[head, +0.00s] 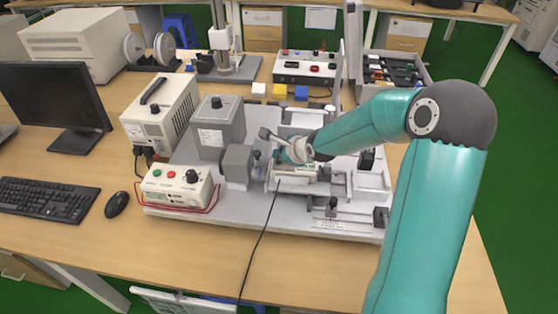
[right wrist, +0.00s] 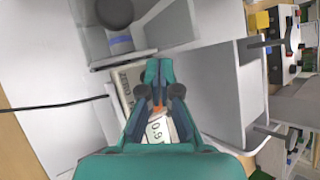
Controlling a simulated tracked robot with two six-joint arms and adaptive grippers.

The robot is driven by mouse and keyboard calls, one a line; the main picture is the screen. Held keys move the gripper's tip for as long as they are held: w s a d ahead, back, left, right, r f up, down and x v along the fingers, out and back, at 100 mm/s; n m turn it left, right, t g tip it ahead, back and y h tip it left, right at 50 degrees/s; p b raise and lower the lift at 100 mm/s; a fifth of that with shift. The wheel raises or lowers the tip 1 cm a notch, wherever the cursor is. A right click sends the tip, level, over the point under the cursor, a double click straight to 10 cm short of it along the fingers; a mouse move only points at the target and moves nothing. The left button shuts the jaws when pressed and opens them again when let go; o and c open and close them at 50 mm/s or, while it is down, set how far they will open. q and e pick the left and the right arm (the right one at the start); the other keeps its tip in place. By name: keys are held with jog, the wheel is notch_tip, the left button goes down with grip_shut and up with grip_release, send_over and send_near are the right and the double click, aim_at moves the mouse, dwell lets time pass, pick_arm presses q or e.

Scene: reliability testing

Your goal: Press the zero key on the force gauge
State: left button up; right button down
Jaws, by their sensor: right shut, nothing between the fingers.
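The force gauge (head: 297,171) lies flat on the test rig in the middle of the bench, partly covered by my right arm. In the right wrist view, its pale body (right wrist: 128,80) shows beside the fingers, and part of its lit display (right wrist: 157,130) shows digits behind them. A small orange patch shows between the fingers; I cannot tell whether it is the zero key. My right gripper (head: 279,156) is shut and empty over the gauge. Its closed fingertips (right wrist: 158,68) hide part of the gauge face, and contact cannot be judged. My left gripper is out of view.
Grey blocks (head: 217,127) and a control box with buttons (head: 178,183) stand left of the gauge on the grey base plate (head: 235,204). A black cable runs from the rig over the front edge. A monitor (head: 53,97) and keyboard (head: 45,199) are far left.

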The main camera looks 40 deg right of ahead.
jog(key=shift+f, duration=0.45)
dwell(0.6)
jog(key=shift+r+p, duration=0.8)
jog(key=shift+p, duration=0.15)
notch_tip(320, 180, up, 5)
jog(key=p, duration=0.5)
jog(key=shift+p, duration=0.4)
